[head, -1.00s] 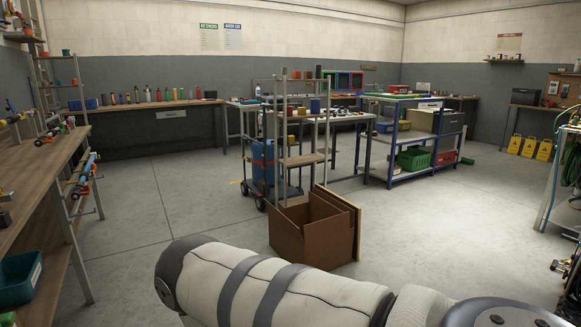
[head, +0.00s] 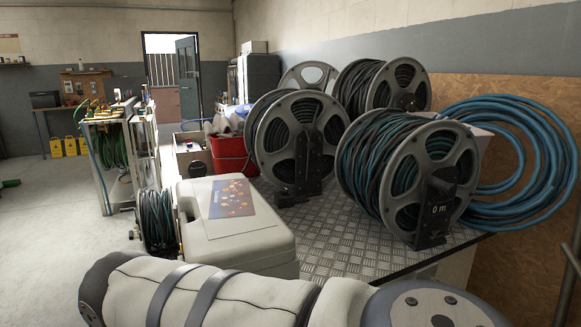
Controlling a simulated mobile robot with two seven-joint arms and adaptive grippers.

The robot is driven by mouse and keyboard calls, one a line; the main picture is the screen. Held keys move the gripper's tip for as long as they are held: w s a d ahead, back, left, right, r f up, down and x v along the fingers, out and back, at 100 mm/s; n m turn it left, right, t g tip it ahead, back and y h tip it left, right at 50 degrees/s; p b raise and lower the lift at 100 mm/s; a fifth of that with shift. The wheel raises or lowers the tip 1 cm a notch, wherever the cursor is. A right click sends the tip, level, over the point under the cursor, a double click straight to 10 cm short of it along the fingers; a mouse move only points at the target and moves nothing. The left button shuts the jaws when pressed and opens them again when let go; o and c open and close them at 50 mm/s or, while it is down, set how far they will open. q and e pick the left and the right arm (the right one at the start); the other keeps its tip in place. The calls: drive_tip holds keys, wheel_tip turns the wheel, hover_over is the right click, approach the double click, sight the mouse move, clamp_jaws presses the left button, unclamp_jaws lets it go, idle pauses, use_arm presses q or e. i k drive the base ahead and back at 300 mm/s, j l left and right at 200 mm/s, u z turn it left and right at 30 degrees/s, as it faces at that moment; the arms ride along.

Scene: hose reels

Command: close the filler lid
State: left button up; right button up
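I cannot make out a filler lid in the head view. A pale grey case-like box (head: 237,226) with a coloured picture label on top stands at the left end of the bench; I cannot tell whether it has a filler. Neither of my grippers is in view. Only a padded pale link of my own arm crosses the bottom of the picture and hides what lies behind it.
Several large hose reels, including one marked "0 m" (head: 408,176), stand on a checker-plate bench (head: 345,247). A blue hose coil (head: 530,150) hangs off its right side. A red bin (head: 232,155) stands behind the box. Floor (head: 45,240) at left is clear.

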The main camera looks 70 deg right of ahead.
sight(198, 171)
drive_tip(key=z, duration=1.65)
drive_tip(key=i+j, duration=0.15)
drive_tip(key=j, duration=0.25)
drive_tip(key=i+j, duration=0.15)
drive_tip(key=j, duration=0.25)
drive_tip(key=i+j, duration=0.15)
drive_tip(key=j, duration=0.3)
drive_tip(key=i+j, duration=0.1)
drive_tip(key=j, duration=0.3)
